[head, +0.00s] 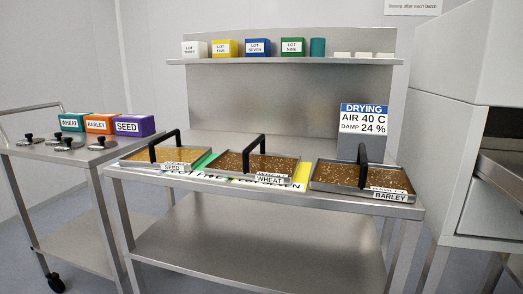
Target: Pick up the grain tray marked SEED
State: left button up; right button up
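The grain tray marked SEED (172,167) is the leftmost of three shallow metal trays on the steel table. It holds light brown grain and has a black arched handle (165,146) standing across it. The tray lies flat near the table's front left edge, and its label faces the front. A green patch on the table shows beside its right side. Neither of my grippers shows in the head view.
The WHEAT tray (268,179) and BARLEY tray (390,196) stand to the right on the same table (300,146). A drying sign (363,118) stands behind them. A left cart (45,152) carries labelled boxes and several black-knobbed metal pieces. A grey machine (440,150) stands right.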

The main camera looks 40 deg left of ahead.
aim_at(167, 147)
jog(key=k+l+u, duration=0.15)
jog(key=u, duration=1.6)
jog(key=i+j+z, duration=0.15)
jog(key=i+j, duration=0.45)
jog(key=i+j+z, duration=0.15)
jog(key=i+j, duration=0.4)
jog(key=j, duration=0.1)
